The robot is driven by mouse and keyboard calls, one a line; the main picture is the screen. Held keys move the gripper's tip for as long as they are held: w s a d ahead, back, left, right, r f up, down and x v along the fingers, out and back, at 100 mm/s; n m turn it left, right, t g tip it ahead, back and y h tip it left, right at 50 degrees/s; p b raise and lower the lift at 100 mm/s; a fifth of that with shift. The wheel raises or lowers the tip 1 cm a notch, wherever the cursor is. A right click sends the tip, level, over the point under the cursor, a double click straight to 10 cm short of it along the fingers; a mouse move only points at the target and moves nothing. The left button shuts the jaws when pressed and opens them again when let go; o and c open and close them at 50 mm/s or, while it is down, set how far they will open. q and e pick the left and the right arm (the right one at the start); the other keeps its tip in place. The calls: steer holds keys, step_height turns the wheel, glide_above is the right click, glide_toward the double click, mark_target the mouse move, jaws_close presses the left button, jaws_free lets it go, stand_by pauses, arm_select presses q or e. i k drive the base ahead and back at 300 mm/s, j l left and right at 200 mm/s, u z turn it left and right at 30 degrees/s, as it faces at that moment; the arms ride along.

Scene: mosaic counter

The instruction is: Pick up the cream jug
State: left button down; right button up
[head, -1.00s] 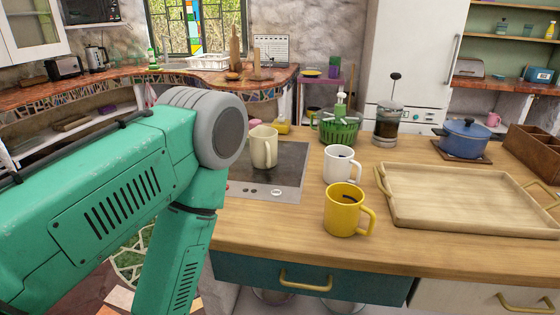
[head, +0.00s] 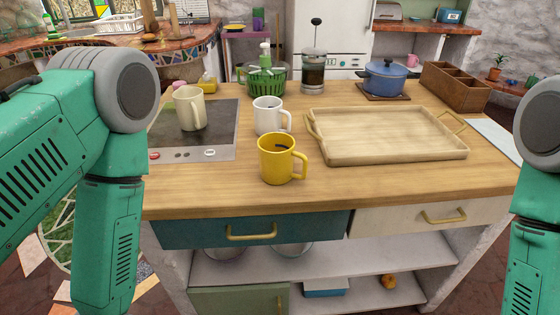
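The cream jug (head: 187,109) stands upright on the dark cooktop, left of the middle in the head view. Its handle is on its right side. A white mug (head: 266,115) and a yellow mug (head: 274,160) stand to its right on the wooden counter, both with handles to the right. My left arm comes in at the left and bends down beside the counter. My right arm shows at the right edge. Both grippers are below the picture and out of sight.
A wooden tray (head: 390,155) lies on the right of the counter (head: 400,184). Behind stand a green basket (head: 266,82), a French press (head: 313,75), a blue pot (head: 385,80) and a divided wooden box (head: 452,91).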

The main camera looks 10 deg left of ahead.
mark_target(189, 103)
steer(key=z, duration=0.5)
steer(key=k+j+z, duration=0.15)
steer(key=j+z, duration=0.2)
steer(key=j, duration=0.15)
steer(key=k+j+z, duration=0.35)
steer(key=j, duration=0.15)
steer(key=k+j+z, duration=0.15)
steer(key=j+z, duration=0.2)
steer(key=k+j+z, duration=0.5)
steer(key=z, duration=0.3)
steer(key=k+j+z, duration=0.15)
steer(key=z, duration=0.3)
steer(key=k+z, duration=0.25)
steer(key=z, duration=0.15)
steer(key=k+z, duration=0.2)
steer(key=z, duration=0.25)
steer(key=k+z, duration=0.2)
steer(key=z, duration=0.25)
steer(key=k+j+z, duration=0.15)
steer(key=z, duration=0.25)
steer(key=k+z, duration=0.75)
steer(key=k+u, duration=0.35)
steer(key=k+j+u, duration=0.35)
steer(key=k, duration=0.2)
steer(key=l, duration=0.05)
